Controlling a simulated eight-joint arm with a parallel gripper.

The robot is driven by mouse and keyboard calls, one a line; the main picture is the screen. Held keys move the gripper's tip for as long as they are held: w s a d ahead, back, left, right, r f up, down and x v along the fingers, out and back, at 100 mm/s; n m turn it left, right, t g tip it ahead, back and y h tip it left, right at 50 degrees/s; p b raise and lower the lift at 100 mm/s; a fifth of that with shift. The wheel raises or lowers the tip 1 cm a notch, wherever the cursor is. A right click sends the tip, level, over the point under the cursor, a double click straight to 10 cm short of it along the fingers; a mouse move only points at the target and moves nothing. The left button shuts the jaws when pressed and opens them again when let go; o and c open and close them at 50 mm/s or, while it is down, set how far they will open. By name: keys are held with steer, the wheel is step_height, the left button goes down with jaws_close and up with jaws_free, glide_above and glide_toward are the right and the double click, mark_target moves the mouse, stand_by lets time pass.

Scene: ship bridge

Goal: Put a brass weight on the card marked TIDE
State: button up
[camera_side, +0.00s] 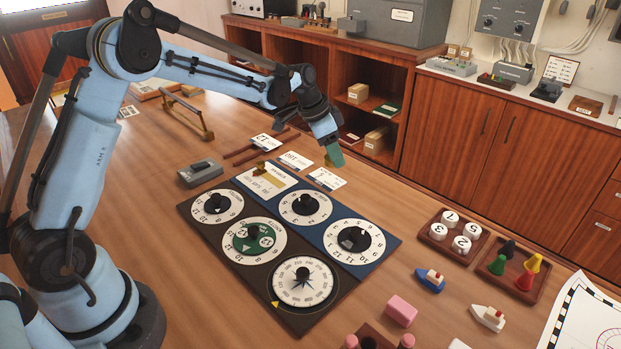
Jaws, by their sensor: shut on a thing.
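My gripper (334,157), with green pads, points down above the table behind the dial boards and is shut. A small brass-coloured piece (326,161) shows at the left edge of the jaws; it looks like a brass weight, mostly hidden by them. Just below lies a white card (327,178), and left of it a card that seems to read 180 (295,160). Another card (264,142) lies farther back. A brass piece (259,169) sits at the upper edge of a larger cream card (266,185). I cannot make out the word TIDE on any card.
Boards with several dials (303,281) fill the table's middle. Trays of white numbered pieces (452,236) and coloured pawns (514,264), toy boats (430,280) and a pink block (400,310) lie right. A grey device (200,173) and wooden rods (262,149) lie near the cards.

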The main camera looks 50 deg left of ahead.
mark_target(332, 183)
steer(key=shift+f, duration=2.5)
steer(key=shift+f, duration=0.4)
steer(key=o, duration=1.3)
steer(key=shift+r, duration=0.1)
steer(key=v, duration=1.2)
steer(key=s+d+r+n+t+y, duration=0.1)
steer(key=s+d+r+n, duration=0.3)
steer(key=s, duration=0.9)
steer(key=s+d+f+n+t+y, duration=0.1)
steer(key=s, duration=0.3)
steer(key=s+d+f+n+t, duration=0.1)
steer(key=s, duration=0.3)
steer(key=shift+f, duration=0.1)
